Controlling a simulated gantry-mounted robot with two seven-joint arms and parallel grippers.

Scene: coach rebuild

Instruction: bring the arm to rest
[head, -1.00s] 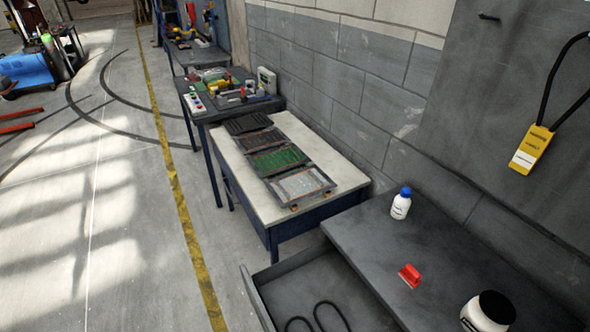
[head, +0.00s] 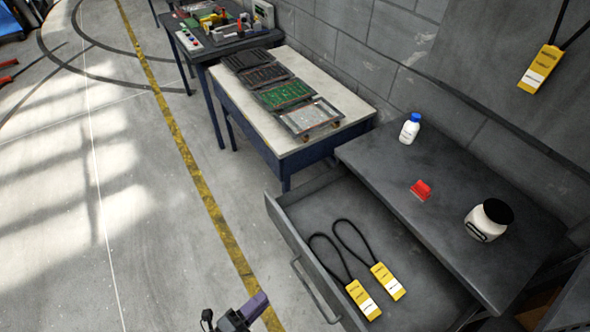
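My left gripper (head: 241,315) just enters the bottom edge of the head view, left of the open drawer. Only a dark part with a purple piece shows, and most of it is cut off by the frame. I cannot tell whether its fingers are open or shut. It is apart from the drawer handle (head: 312,290). My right gripper is not in view.
The grey drawer (head: 292,213) stands open, with two yellow tags (head: 363,299) (head: 387,281) on black loops inside. A blue-capped bottle (head: 410,129), red object (head: 421,190) and black-lidded jar (head: 488,221) stand on the bench (head: 380,150). Another yellow tag (head: 541,69) hangs on the wall.

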